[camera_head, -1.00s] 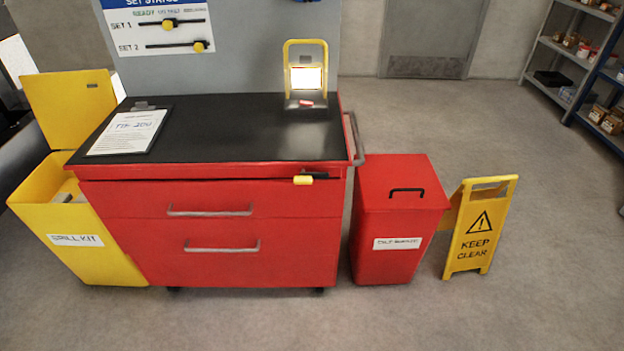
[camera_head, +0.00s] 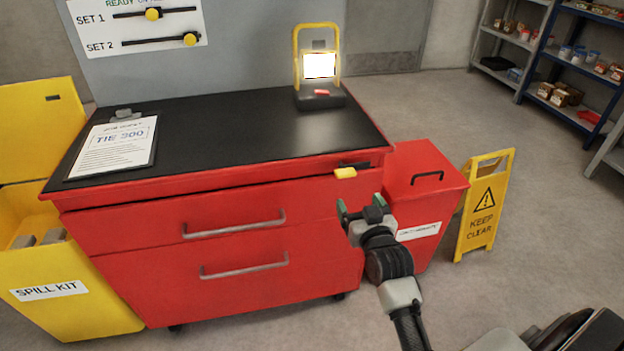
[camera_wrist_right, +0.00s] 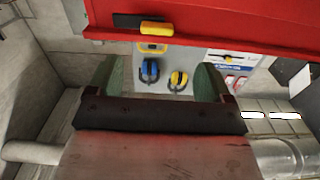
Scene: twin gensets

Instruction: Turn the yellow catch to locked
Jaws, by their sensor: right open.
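The yellow catch (camera_head: 345,173) is a small yellow piece on a black mount at the upper right of the red cabinet's front (camera_head: 130,215), above the top drawer's right end. In the wrist view the catch (camera_wrist_right: 156,28) is at the top middle, against the red edge. My right gripper (camera_head: 361,208) is open and empty, just below and slightly right of the catch, apart from it. Its green fingertips show at both sides in the wrist view (camera_wrist_right: 165,80), below the catch. My left gripper is not in view.
A red lidded bin (camera_head: 425,178) stands right of the cabinet, with a yellow keep-clear sign (camera_head: 483,205) beyond it. A yellow spill kit bin (camera_head: 70,310) is at left. A clipboard (camera_head: 117,147) and a lit work lamp (camera_head: 319,65) are on the black top.

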